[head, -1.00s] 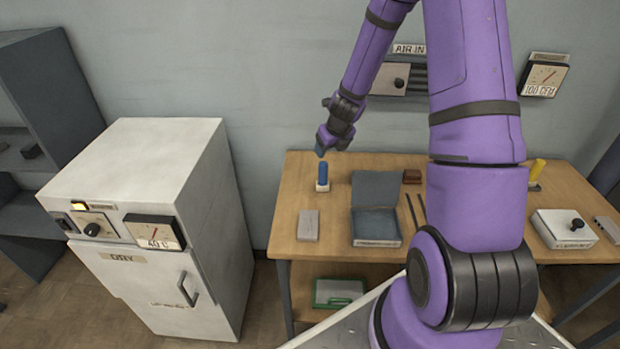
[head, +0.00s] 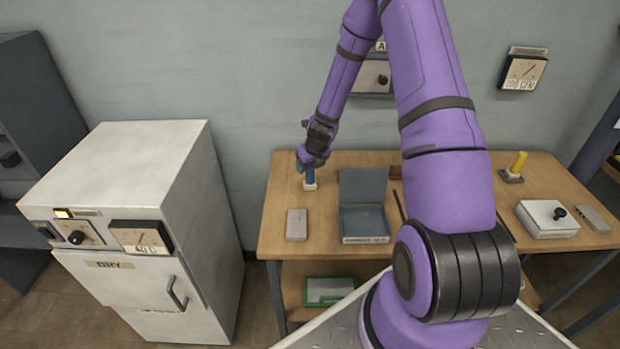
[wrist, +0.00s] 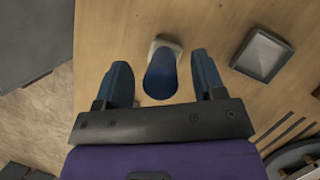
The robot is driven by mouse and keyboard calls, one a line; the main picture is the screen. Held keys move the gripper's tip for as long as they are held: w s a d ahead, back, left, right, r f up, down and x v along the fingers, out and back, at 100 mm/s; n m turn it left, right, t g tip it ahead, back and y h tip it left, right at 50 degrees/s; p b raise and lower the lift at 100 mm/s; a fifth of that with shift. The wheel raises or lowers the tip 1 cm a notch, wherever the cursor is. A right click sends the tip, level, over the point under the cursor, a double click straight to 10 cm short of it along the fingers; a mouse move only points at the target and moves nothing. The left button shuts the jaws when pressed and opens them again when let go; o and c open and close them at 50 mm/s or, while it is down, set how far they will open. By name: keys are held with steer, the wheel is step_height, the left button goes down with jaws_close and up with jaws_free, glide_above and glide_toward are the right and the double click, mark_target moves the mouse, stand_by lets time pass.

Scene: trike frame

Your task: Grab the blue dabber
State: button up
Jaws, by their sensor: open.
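The blue dabber (head: 310,174) stands upright on a small white base near the left back of the wooden table. In the wrist view the dabber (wrist: 161,76) shows from above, between the two blue fingers, with its pale base behind it. My gripper (head: 308,165) is at the dabber in the head view and partly covers its top. In the wrist view my gripper (wrist: 162,82) is open, with a visible gap on each side of the dabber. Its exact height on the dabber is hard to tell.
A grey block (head: 297,224) and an open grey case (head: 364,222) lie on the table (head: 275,238) nearby. A yellow dabber (head: 519,162) and a white box with a black knob (head: 545,222) are at the right. A white dry cabinet (head: 130,180) stands at the left.

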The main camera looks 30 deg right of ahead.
steer(key=shift+x, duration=0.85)
steer(key=c, duration=1)
steer(key=shift+r, duration=0.15)
